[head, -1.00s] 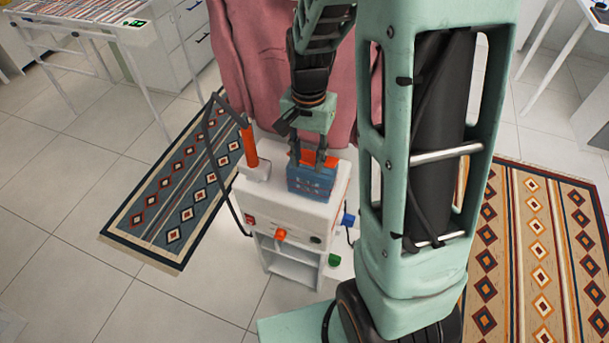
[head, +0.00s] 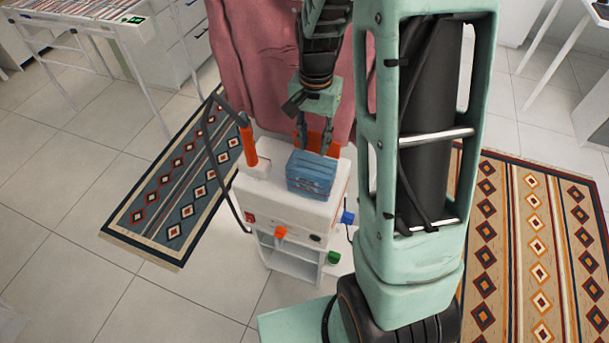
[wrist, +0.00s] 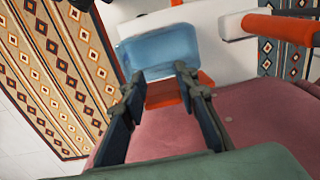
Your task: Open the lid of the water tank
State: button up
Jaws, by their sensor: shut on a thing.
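The water tank (head: 311,177) is a blue translucent box on top of the white steamer unit (head: 275,205). It also shows in the wrist view (wrist: 160,52). Its orange lid (head: 325,140) stands raised at the tank's far edge, leaving the blue top exposed. In the wrist view, the orange lid (wrist: 165,95) lies between my fingers. My gripper (head: 314,150) points down at the tank's far edge, shut on the lid. The exact finger contact is partly hidden.
An orange-handled steamer tool (head: 248,145) with a dark hose stands left of the tank. A pink garment (head: 265,60) hangs close behind. Patterned rugs (head: 180,190) lie on the tiled floor at both sides.

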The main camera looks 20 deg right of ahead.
aim_at(317, 151)
jog(key=shift+s, duration=0.1)
jog(key=shift+s+a+r+p, duration=0.3)
jog(key=shift+s+r, duration=0.05)
jog(key=shift+r, duration=0.15)
jog(key=shift+w+d+r+p, duration=0.2)
jog(key=shift+w+r+p, duration=0.15)
jog(key=shift+r, duration=0.05)
jog(key=shift+w+d, duration=0.65)
jog(key=shift+w, duration=0.3)
jog(key=shift+c, duration=0.4)
jog(key=shift+w+d+f, duration=0.1)
jog(key=shift+w+d, duration=0.2)
grip_shut()
jog(key=shift+w, duration=0.15)
jog(key=shift+c, duration=2.3)
grip_release()
